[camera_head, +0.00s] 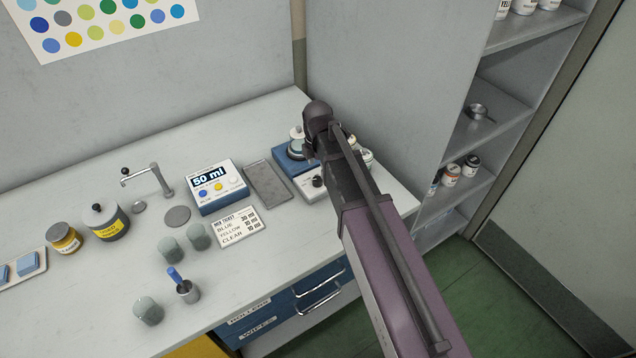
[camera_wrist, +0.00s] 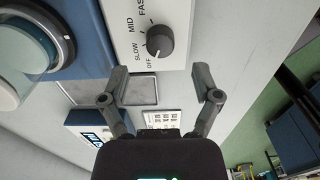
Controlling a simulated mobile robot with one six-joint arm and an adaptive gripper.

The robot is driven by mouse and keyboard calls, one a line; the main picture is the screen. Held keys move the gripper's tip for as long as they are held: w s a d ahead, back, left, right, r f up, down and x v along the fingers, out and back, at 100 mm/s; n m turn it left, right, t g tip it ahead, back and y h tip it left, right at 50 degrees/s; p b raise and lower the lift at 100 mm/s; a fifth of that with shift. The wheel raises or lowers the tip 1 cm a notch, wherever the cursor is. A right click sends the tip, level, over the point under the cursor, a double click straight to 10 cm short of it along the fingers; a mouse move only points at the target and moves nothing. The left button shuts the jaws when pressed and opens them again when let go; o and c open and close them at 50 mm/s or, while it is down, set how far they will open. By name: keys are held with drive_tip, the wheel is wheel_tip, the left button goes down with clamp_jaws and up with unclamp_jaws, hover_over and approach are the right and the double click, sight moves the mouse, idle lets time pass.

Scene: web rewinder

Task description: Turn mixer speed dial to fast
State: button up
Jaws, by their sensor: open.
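The mixer has a blue base (camera_head: 288,162) and a white front panel with a dark round speed dial (camera_head: 318,181). In the wrist view the dial (camera_wrist: 160,41) sits near the top centre, ringed by the words OFF, SLOW, MID and FAST. A small white mark on the dial appears to face OFF. My gripper (camera_wrist: 160,76) is open and empty. Its fingers are spread to either side, with the dial ahead between them and apart from both. In the head view my arm reaches over the mixer and hides part of it; the fingertips are hard to make out there.
A display box reading 50 ml (camera_head: 216,186), a grey tray (camera_head: 267,184) and a mix ticket card (camera_head: 239,227) lie left of the mixer. Cups and jars stand further left. A grey wall panel and shelves rise to the right.

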sight(318, 179)
drive_tip(key=shift+f+b, duration=2.15)
drive_tip(key=shift+f, duration=0.3)
clamp_jaws()
